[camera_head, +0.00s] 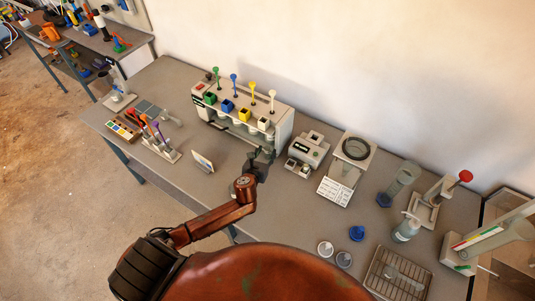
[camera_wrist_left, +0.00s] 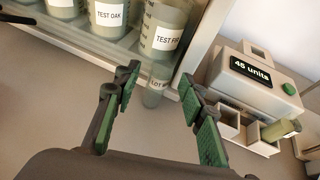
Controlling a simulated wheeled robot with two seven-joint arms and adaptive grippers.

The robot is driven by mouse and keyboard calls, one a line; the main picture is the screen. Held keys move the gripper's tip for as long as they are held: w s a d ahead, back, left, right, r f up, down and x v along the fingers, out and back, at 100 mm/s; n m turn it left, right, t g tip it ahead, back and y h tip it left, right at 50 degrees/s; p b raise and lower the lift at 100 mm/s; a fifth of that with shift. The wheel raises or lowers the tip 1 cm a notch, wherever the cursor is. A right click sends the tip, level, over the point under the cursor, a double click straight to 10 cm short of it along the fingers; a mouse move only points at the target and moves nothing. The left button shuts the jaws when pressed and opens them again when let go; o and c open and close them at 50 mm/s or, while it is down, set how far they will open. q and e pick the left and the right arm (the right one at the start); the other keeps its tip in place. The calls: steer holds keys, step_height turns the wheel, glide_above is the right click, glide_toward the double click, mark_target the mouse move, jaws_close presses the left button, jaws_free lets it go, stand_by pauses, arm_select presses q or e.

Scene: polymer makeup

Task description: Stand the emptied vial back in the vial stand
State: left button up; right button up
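My left gripper (camera_head: 262,158) is low in front of the white dispenser. In the left wrist view its green-padded fingers (camera_wrist_left: 160,80) are spread apart. A small translucent cylinder with a label reading "LOT" (camera_wrist_left: 155,90) shows between the fingertips, touching neither pad as far as I can see; it looks like a vial. A greenish vial-like piece (camera_wrist_left: 281,130) lies tilted in a small white box on the front of the "45 units" device (camera_wrist_left: 262,78). I cannot tell which fixture is the vial stand. My right gripper is out of view.
The dispenser (camera_head: 240,112) holds cups labelled "TEST OAK" (camera_wrist_left: 108,18) and "TEST FIR" (camera_wrist_left: 166,30). A rack of coloured tools (camera_head: 160,145) and a small card (camera_head: 203,161) are left.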

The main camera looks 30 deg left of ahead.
arm_select(q)
steer(key=shift+w+f, duration=0.1)
steer(key=shift+w, duration=0.1)
steer(key=shift+c, duration=0.5)
jaws_close()
